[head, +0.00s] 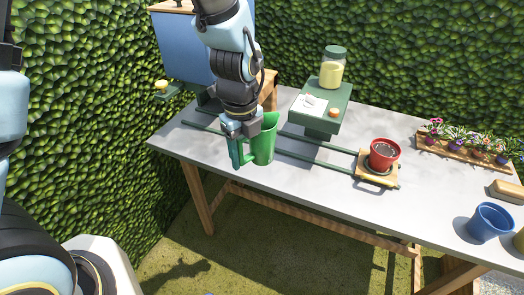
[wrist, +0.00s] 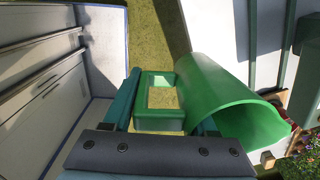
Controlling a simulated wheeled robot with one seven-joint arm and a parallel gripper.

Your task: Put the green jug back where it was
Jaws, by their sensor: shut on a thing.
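My gripper (head: 238,147) is shut on the jug's handle, on the jug's left side. In the wrist view the green jug (wrist: 225,92) fills the right of centre, and its loop handle (wrist: 158,122) lies between the fingers of my gripper (wrist: 165,115). I cannot tell for sure whether the jug's base touches the table; grassy floor shows past the handle in the wrist view.
Dark green rails (head: 325,168) run along the table to a wooden carriage bearing a red pot (head: 384,154). A green stand (head: 322,118) holds a yellow-filled jar (head: 332,70). A blue panel (head: 187,47) stands back left. A flower tray (head: 463,156) and blue pot (head: 490,221) are right.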

